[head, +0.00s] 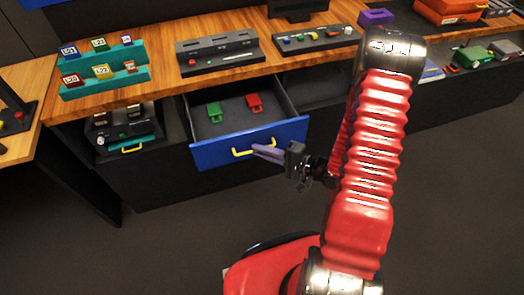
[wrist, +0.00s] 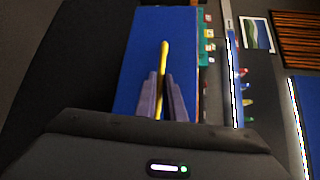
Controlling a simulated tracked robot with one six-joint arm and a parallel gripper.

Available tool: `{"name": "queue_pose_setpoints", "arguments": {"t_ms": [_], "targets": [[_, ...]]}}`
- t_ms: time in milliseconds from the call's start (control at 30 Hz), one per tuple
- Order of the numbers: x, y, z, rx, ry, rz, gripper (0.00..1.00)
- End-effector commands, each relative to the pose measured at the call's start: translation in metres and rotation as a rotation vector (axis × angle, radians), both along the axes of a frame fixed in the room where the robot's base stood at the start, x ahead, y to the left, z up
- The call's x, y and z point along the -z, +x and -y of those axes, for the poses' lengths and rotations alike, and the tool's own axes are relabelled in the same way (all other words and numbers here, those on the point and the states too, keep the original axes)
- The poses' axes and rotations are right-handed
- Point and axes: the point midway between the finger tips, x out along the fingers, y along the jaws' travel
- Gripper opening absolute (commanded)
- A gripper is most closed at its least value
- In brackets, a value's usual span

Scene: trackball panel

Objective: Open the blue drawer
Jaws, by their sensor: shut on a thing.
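The blue drawer (head: 219,153) is pulled out from under the wooden bench in the head view, and its grey inside shows. Its blue front fills the middle of the wrist view (wrist: 185,40). A yellow handle (head: 241,153) sits on the front; it also shows in the wrist view (wrist: 164,58). My gripper (head: 258,150) is at the handle's right part, its purple-grey fingers shut on it. In the wrist view the fingers (wrist: 162,98) lie on both sides of the yellow bar.
A green padlock-shaped object (head: 214,112) and a red one (head: 254,102) lie in the drawer. The wooden bench (head: 165,85) above carries a teal block rack (head: 103,83) and dark panels. An open dark bay is right of the drawer. The floor in front is clear.

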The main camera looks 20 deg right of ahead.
Motion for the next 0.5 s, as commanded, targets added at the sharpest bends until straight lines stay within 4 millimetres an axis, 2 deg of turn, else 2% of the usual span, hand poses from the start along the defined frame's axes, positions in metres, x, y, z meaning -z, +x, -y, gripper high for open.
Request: {"name": "queue_pose_setpoints", "arguments": {"t_ms": [433, 467, 500], "targets": [[0.0034, -0.0036, -0.001, -0.004, 0.0, -0.012, 0.0], [0.0034, -0.0036, -0.001, -0.004, 0.0, -0.012, 0.1], [0.0033, -0.0035, -0.0009, -0.003, 0.001, -0.011, 0.13]]}}
